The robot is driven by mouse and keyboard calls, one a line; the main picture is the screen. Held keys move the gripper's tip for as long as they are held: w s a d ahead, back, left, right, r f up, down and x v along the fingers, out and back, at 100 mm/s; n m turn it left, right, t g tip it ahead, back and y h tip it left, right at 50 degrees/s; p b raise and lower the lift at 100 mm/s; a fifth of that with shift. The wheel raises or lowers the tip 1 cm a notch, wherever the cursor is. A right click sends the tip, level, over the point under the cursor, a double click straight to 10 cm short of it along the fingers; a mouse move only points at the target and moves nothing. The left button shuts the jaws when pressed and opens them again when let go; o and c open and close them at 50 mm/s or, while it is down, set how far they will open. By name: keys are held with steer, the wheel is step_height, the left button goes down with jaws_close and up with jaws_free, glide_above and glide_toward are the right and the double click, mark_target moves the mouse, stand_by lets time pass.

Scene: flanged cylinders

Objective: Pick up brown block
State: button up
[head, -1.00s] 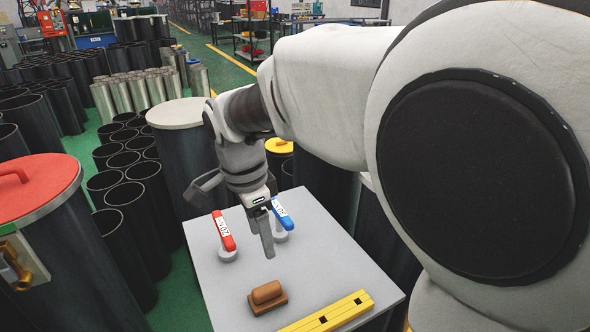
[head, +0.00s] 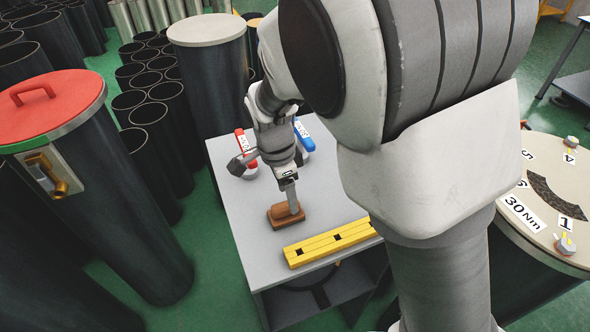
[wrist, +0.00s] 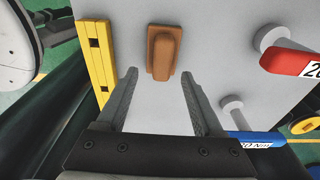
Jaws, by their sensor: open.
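The brown block (head: 284,214) has a rounded top on a flat base and stands on the grey table (head: 242,215). In the wrist view the brown block (wrist: 164,52) is at the upper middle, just beyond the fingertips and roughly in line with the gap between them. My gripper (wrist: 159,75) is open and empty. In the head view my gripper (head: 294,207) is close to the block, and one finger covers part of it; I cannot tell there whether they touch.
A yellow bar with black squares (head: 328,243) lies along the table's front edge. A red-handled tool (head: 240,145) and a blue-handled tool (head: 303,135) stand at the back of the table. A large drum with a red lid (head: 50,98) is at left.

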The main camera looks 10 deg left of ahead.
mark_target(286, 204)
steer(key=f, duration=0.4)
steer(key=shift+a+f, duration=0.2)
steer(key=shift+f, duration=0.05)
jaws_close()
